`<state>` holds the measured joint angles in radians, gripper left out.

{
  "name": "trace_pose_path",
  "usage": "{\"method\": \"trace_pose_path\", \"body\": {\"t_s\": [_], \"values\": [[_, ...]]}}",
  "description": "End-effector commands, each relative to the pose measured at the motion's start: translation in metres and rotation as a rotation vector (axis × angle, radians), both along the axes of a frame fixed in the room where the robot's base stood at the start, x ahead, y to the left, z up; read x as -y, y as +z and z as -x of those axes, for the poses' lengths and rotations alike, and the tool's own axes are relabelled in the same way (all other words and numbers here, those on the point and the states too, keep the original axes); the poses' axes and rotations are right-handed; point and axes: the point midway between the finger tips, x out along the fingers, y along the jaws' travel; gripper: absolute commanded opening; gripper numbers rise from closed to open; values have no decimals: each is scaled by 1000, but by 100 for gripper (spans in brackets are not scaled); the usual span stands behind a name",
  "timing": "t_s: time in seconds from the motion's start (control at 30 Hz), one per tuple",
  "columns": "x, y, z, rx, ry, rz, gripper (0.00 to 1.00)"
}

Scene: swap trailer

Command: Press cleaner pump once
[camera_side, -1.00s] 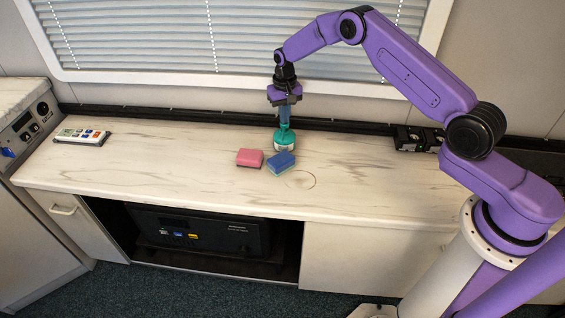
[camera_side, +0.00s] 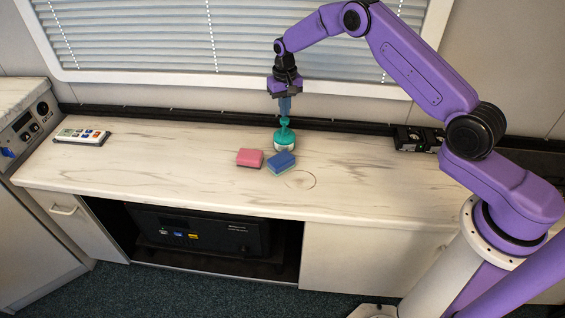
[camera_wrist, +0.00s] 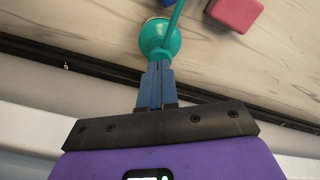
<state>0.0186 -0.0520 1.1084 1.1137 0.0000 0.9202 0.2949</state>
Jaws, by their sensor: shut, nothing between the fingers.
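The cleaner pump (camera_side: 284,139) is a squat teal-topped bottle with a pale body, upright on the counter below my gripper. Its pump head stands up above the collar. In the wrist view its teal top (camera_wrist: 157,40) and spout show just beyond my fingertips. My gripper (camera_side: 285,113) points straight down over the pump head, its blue fingers shut together and empty. The fingertips also show in the wrist view (camera_wrist: 158,66). They are at or just above the pump head; I cannot tell whether they touch it.
A pink sponge (camera_side: 249,158) and a blue sponge (camera_side: 281,162) lie just in front of the pump. A dark rail runs along the back. The counter's left middle and right front are clear.

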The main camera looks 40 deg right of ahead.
Motion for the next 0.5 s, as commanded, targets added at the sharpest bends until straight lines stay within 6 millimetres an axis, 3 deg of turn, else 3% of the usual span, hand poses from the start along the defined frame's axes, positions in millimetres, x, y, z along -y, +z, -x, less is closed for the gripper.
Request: {"method": "trace_pose_path", "body": {"t_s": [0.27,0.5], "values": [[0,1,0,1,0,0,0],[0,18,-1,2,0,0,0]]}}
